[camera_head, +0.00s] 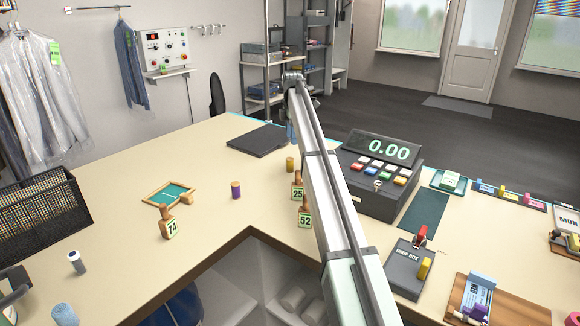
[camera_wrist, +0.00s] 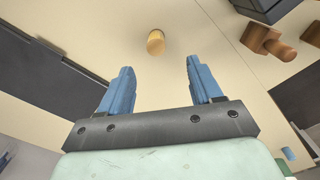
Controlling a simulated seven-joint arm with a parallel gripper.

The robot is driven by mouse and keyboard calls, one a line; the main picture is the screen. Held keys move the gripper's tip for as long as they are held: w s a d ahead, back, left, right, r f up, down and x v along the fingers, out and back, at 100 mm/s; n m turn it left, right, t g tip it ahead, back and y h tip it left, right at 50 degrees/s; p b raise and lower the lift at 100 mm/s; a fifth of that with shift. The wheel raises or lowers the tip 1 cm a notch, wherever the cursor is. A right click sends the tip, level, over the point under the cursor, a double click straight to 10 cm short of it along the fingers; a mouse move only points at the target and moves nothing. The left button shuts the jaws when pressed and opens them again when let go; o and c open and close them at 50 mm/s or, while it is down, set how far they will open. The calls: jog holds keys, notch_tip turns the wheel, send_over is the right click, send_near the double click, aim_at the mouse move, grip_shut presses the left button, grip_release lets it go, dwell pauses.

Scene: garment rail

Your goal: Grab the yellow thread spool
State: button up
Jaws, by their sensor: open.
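The yellow thread spool (camera_head: 290,164) stands upright on the counter, left of the cash register and behind the number 25 tag. In the wrist view the spool (camera_wrist: 155,42) shows just beyond the fingertips, a little left of the middle of the gap. My gripper (camera_wrist: 160,66) is open, with two blue fingers and nothing between them. In the head view it is mostly hidden behind my arm; a bit of blue shows above the spool.
A purple spool (camera_head: 236,189) stands to the left. Number tags 25 (camera_head: 298,194) and 52 (camera_head: 305,219) stand in front of the yellow spool. The cash register (camera_head: 375,185) is to the right, and a dark flat pad (camera_head: 257,139) lies behind.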

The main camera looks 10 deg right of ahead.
aim_at(290, 159)
notch_tip(290, 159, down, 8)
jog(key=shift+r, duration=0.25)
jog(key=shift+w+a+f, duration=0.1)
jog(key=shift+w+f, duration=0.05)
jog(key=shift+f, duration=0.75)
jog(key=shift+w+a+f, duration=0.1)
jog(key=shift+a+f, duration=0.05)
jog(key=shift+f, duration=0.8)
jog(key=shift+w+a+f, duration=0.1)
jog(key=shift+w+f, duration=0.05)
jog(key=shift+f, duration=0.75)
jog(key=c, duration=1.1)
